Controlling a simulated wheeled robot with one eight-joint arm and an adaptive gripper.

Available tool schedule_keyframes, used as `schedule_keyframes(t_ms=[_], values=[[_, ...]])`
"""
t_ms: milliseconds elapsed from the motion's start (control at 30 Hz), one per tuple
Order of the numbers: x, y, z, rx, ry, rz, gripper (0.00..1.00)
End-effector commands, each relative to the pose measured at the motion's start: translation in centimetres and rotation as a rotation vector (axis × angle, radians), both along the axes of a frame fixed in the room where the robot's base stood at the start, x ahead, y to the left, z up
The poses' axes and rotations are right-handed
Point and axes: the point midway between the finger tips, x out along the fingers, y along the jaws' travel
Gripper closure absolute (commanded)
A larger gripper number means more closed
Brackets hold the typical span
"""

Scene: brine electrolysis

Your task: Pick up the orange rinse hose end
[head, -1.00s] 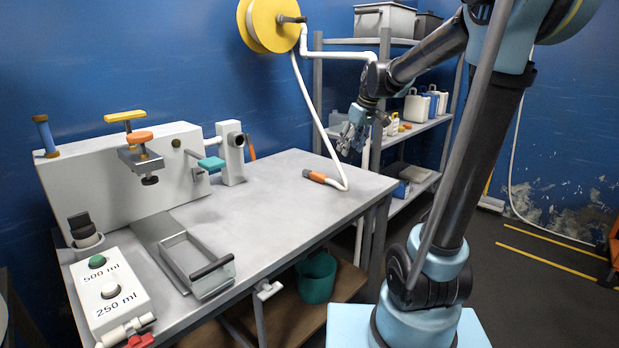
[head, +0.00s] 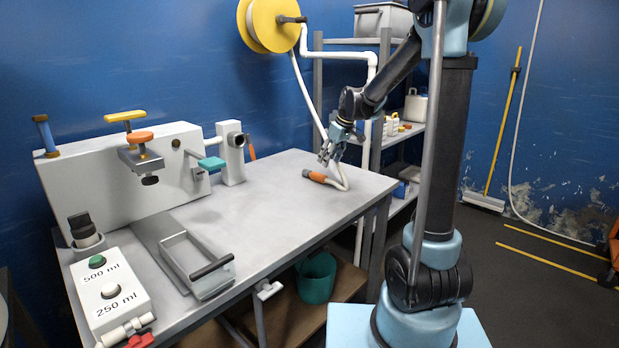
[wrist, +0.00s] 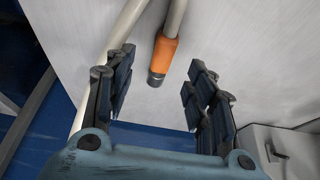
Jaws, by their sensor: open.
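The orange rinse hose end (head: 317,177) lies on the table top near its far right part, with its white hose curving behind it to the right. In the wrist view, the orange hose end (wrist: 163,55) with a grey tip lies between and beyond the finger tips. My gripper (head: 331,151) is above the table, just above and slightly to the right of the hose end. It also shows in the wrist view (wrist: 160,85) with its two dark fingers spread apart and nothing between them in contact.
The white hose (head: 306,92) runs down from a yellow reel (head: 262,24) on the wall. A shelf rack (head: 411,131) with bottles stands behind the table. A metal tray (head: 190,262) and a white dispenser (head: 110,294) are at the left. The table (head: 262,216) is clear in the middle.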

Motion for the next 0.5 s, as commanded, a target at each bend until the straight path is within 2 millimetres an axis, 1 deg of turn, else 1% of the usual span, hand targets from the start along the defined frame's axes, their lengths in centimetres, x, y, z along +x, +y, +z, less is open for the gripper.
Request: schedule_keyframes(t_ms=[33,100,200,367,500], values=[[0.2,0.3,-0.8,0.0,0.0,0.001,0.5],[0.4,0.5,-1.6,0.0,0.0,0.001,0.5],[0.6,0.7,-2.3,0.0,0.0,0.001,0.5],[0.6,0.9,-2.9,0.0,0.0,0.0,0.5],[0.6,1.5,-4.4,0.0,0.0,0.001,0.5]])
